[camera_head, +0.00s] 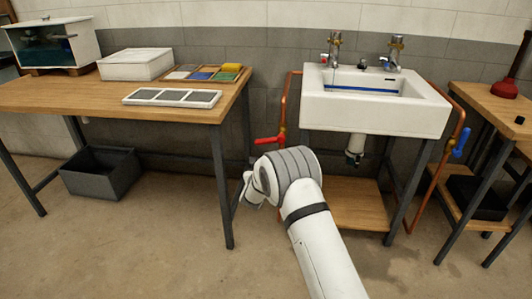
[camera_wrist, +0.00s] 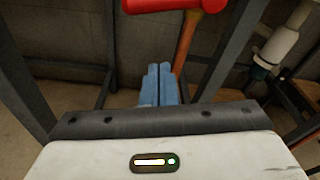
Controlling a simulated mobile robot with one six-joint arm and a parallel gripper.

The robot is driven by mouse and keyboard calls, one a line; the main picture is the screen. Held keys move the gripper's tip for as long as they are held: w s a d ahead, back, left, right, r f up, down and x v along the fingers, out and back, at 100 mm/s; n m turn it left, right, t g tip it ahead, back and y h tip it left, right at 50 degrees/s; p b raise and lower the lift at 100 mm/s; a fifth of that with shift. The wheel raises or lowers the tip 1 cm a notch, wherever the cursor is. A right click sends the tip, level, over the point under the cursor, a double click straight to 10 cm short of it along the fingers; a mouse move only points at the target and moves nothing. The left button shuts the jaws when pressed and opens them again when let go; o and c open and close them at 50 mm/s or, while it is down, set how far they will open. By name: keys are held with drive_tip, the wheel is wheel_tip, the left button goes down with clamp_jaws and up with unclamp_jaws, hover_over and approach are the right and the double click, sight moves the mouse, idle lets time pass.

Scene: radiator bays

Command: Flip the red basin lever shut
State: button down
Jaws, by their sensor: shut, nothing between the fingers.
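The red lever (camera_head: 267,140) sits on the copper pipe to the left of the white basin (camera_head: 375,112). It points left from the pipe, roughly level. In the wrist view the red lever (camera_wrist: 165,5) crosses the top edge, and part of it is cut off. My gripper shows in the wrist view with its two blue fingers (camera_wrist: 160,84) side by side, shut and empty. The fingertips lie below the lever in that picture; I cannot tell whether they touch it. In the head view my arm's wrist hides most of the gripper (camera_head: 247,190).
A wooden table (camera_head: 60,98) stands left, its dark leg (camera_head: 222,190) close to my gripper. A blue lever (camera_head: 461,142) is on the pipe right of the basin. A grey bin (camera_head: 100,172) lies under the table. The floor in front is clear.

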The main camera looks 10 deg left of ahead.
sight(269, 141)
drive_tip(key=w+r+b, duration=0.2)
drive_tip(key=w, duration=0.5)
drive_tip(key=shift+a+r, duration=0.2)
drive_tip(key=shift+r, duration=0.15)
